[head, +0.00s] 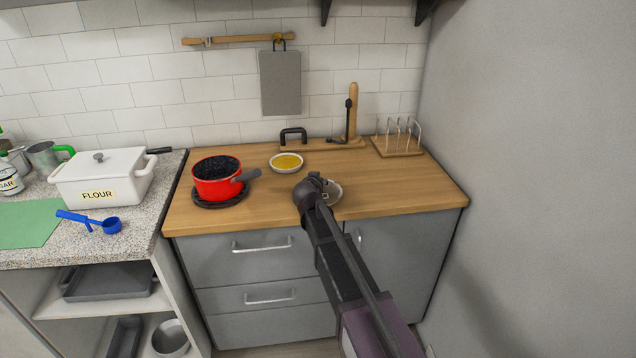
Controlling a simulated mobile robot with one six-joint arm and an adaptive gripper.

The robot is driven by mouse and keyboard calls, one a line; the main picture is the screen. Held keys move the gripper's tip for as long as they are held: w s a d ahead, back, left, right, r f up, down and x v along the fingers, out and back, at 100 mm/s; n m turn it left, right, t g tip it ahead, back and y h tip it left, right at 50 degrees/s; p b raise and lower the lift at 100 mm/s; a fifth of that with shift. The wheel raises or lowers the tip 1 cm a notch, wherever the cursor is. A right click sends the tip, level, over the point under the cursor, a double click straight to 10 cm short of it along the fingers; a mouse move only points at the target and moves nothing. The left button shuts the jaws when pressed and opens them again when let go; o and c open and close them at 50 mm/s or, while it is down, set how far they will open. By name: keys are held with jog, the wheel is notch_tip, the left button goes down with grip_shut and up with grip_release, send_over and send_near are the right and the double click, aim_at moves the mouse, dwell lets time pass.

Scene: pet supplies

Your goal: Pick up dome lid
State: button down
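A small pale grey rounded thing (334,194), which looks like the dome lid, lies on the wooden counter (410,190) in the middle of the head view. My arm covers its left part, so its full shape is hidden. My gripper (322,184) is over or right beside it. The fingers are hidden behind my wrist, so I cannot tell whether they are open, shut, or touching the lid.
A red pot (214,187) on a dark trivet and a bowl of yellow food (287,162) stand to the left. A wire rack (398,142) and a wooden holder (352,115) stand behind. The right counter is clear, beside a grey wall.

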jog(key=shift+r+p, duration=1.7)
jog(key=shift+r, duration=0.15)
jog(key=s+d, duration=0.4)
jog(key=s, duration=1.1)
jog(key=shift+s+d+r+p, duration=0.2)
jog(key=shift+r+p, duration=0.2)
jog(key=shift+d, duration=0.1)
